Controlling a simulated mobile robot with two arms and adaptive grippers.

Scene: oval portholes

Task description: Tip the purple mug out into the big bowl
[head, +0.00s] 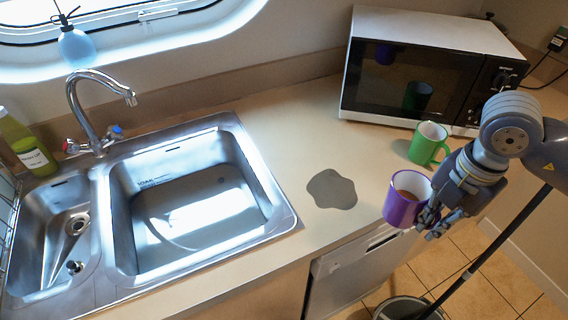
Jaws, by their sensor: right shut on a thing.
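The purple mug (402,209) is in the right part of the head view, roughly upright, with something brownish inside. My right gripper (430,214) is shut on it from the right, at its handle side. The mug appears near the counter's front edge; I cannot tell its exact height above it. The big bowl (125,225) is the larger, right-hand basin of the steel sink, well to the left of the mug. Bright light falls across its floor. My left gripper is out of view.
A green mug (426,143) stands behind the purple one, before the microwave (420,75). A grey puddle-like patch (332,189) lies on the counter (290,130) between sink and mug. The tap (88,110) rises behind the sink. A bucket (400,308) stands on the floor.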

